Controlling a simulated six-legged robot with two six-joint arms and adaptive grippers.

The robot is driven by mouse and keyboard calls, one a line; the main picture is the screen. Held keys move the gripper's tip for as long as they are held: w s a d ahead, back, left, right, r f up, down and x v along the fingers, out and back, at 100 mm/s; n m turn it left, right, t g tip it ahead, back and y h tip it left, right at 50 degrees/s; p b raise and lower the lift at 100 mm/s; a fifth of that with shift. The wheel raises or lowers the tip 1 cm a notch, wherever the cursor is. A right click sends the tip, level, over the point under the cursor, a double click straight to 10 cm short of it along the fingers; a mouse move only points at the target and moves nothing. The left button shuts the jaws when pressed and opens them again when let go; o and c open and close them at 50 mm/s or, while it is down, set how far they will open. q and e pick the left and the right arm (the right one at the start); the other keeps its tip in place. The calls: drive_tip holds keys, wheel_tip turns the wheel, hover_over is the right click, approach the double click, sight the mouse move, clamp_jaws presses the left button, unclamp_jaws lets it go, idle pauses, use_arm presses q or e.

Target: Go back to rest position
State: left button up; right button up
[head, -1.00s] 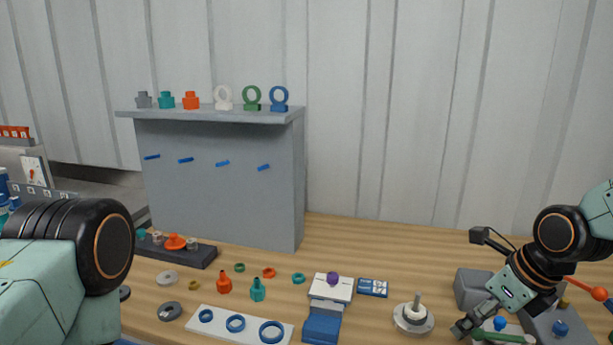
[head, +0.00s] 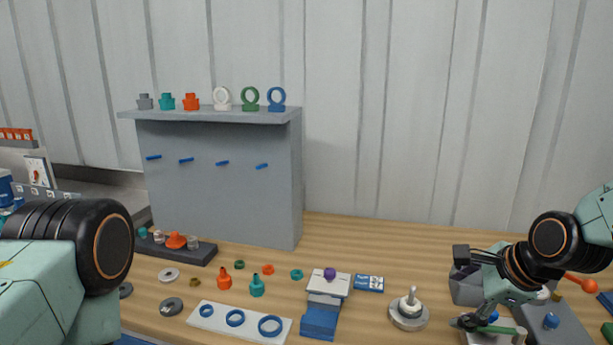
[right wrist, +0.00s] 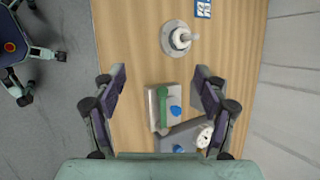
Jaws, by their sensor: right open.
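My right gripper (head: 466,287) is open and empty above the right part of the wooden bench. In the right wrist view its two fingers (right wrist: 160,76) are spread wide, with nothing held between them. Below the gripper is a pale block with a green handle (right wrist: 163,108) and a blue knob (right wrist: 175,110). In the head view the green handle (head: 505,330) lies low at the right, partly hidden by the gripper. My left arm shows at the left edge, but its gripper is out of view.
A grey shelf stand (head: 220,185) carries several fittings and rings. A white plate with blue rings (head: 238,322) lies in front. The bench's back right is clear.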

drive_tip(key=s+a+f+n+h+b, duration=0.1)
drive_tip(key=s+f+n+b, duration=0.1)
drive_tip(key=s+f+n, duration=0.35)
drive_tip(key=s+a+f+n+g+b, duration=0.1)
drive_tip(key=s+a+f+n+b, duration=0.1)
drive_tip(key=f+n, duration=0.55)
drive_tip(key=s+a+f+n+h+b, duration=0.15)
drive_tip(key=s+f+n, duration=0.25)
drive_tip(key=f, duration=0.5)
drive_tip(key=s+f+n+g+b, duration=0.1)
drive_tip(key=s+f+g+b, duration=0.1)
drive_tip(key=s+f, duration=0.6)
drive_tip(key=s+f+n+g+b, duration=0.2)
drive_tip(key=s+f, duration=0.6)
drive_tip(key=s, duration=0.5)
drive_tip(key=shift+s+f+g+b, duration=0.25)
drive_tip(key=shift+g+b, duration=0.35)
drive_tip(key=shift+b, duration=0.3)
drive_tip(key=shift+w+a, duration=0.1)
drive_tip(key=shift+a, duration=0.05)
